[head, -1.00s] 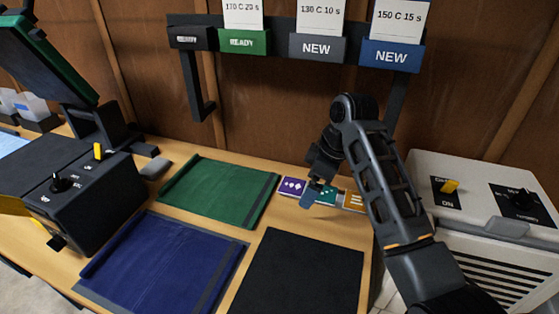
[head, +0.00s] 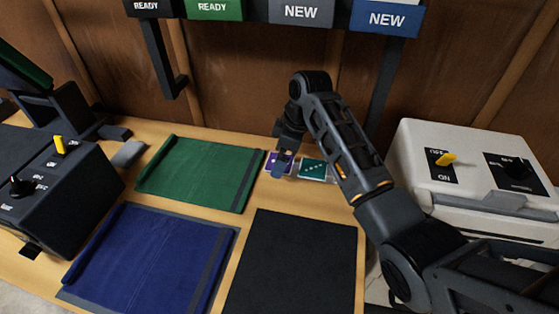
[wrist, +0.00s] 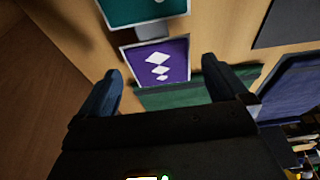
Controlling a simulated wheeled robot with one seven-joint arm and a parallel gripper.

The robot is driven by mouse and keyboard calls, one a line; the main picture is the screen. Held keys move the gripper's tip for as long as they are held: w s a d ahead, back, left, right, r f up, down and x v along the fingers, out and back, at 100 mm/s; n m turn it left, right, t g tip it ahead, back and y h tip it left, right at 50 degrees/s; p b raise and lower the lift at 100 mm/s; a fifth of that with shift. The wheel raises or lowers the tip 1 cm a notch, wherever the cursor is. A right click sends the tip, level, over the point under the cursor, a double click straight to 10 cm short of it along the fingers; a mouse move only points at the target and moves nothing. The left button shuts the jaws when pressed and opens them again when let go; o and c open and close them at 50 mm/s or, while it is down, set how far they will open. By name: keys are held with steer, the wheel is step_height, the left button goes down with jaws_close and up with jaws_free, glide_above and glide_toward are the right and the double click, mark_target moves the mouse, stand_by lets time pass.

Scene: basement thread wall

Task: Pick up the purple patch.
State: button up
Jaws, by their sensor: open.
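The purple patch (head: 272,161) lies flat on the wooden table, just right of the green mat, partly hidden by my gripper in the head view. In the wrist view the purple patch (wrist: 165,63) shows white diamonds and a pale border, ahead of and between my two fingers. My gripper (head: 282,170) is over the patch in the head view. In the wrist view my gripper (wrist: 160,80) has its fingers spread apart with nothing held between them. How high the fingertips are above the patch I cannot tell.
A teal patch (head: 313,169) lies right of the purple one. A green mat (head: 200,175), a blue mat (head: 150,258) and a black mat (head: 295,265) cover the table nearby. A white machine (head: 470,165) stands at right, and a black control box (head: 60,195) at left.

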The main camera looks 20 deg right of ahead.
steer(key=shift+f, duration=0.1)
steer(key=c, duration=1.1)
